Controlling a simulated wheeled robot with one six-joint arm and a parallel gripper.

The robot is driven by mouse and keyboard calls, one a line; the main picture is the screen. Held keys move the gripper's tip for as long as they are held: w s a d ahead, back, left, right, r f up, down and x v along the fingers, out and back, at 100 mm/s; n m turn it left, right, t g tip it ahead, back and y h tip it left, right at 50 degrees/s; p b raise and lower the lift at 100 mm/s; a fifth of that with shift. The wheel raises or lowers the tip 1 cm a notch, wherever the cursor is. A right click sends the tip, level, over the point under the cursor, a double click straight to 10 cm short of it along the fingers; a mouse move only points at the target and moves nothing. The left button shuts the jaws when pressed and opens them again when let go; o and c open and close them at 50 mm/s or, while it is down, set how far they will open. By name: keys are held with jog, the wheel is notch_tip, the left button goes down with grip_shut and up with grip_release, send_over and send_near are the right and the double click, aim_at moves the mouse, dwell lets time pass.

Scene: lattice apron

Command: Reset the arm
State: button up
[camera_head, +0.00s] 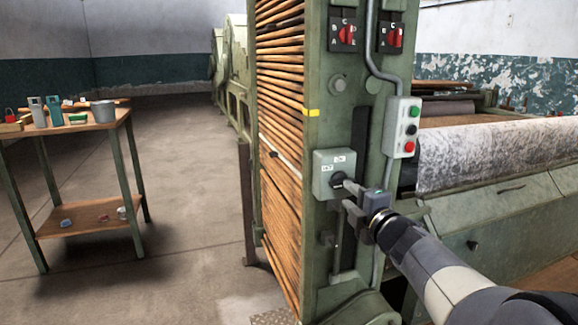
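My arm comes in from the lower right, and my gripper (350,193) is at the front face of the green machine post (318,110). Its fingers point left toward a grey-green switch box (325,164) with a dark round knob (338,181) and small white labels. The fingertips are at or very close to the knob; I cannot tell whether they touch it. The fingers are small in view and partly overlap the box, so their opening is unclear.
A control box (403,127) with green, black and red buttons is above my gripper. Two red rotary switches (345,34) sit higher. Wooden slats (280,130) line the post's left side. A small table (60,135) with containers stands left; open floor lies between.

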aim_at(339, 184)
jog(key=x, duration=0.4)
jog(key=shift+w+a+b, duration=0.15)
jog(key=shift+w+b, duration=0.15)
jog(key=p+v, duration=0.3)
jog(key=v, duration=0.8)
jog(key=b+x, duration=0.3)
jog(key=x, duration=0.8)
jog(key=shift+f, duration=0.1)
jog(key=shift+w+r+m+p, duration=0.1)
jog(key=shift+r+m+p, duration=0.3)
jog(key=shift+p, duration=0.2)
jog(key=shift+r+m+p, duration=0.2)
jog(key=shift+m+p, duration=0.65)
jog(key=shift+m, duration=0.15)
jog(key=shift+m+p, duration=0.8)
jog(key=shift+m, duration=0.4)
jog(key=shift+f, duration=0.1)
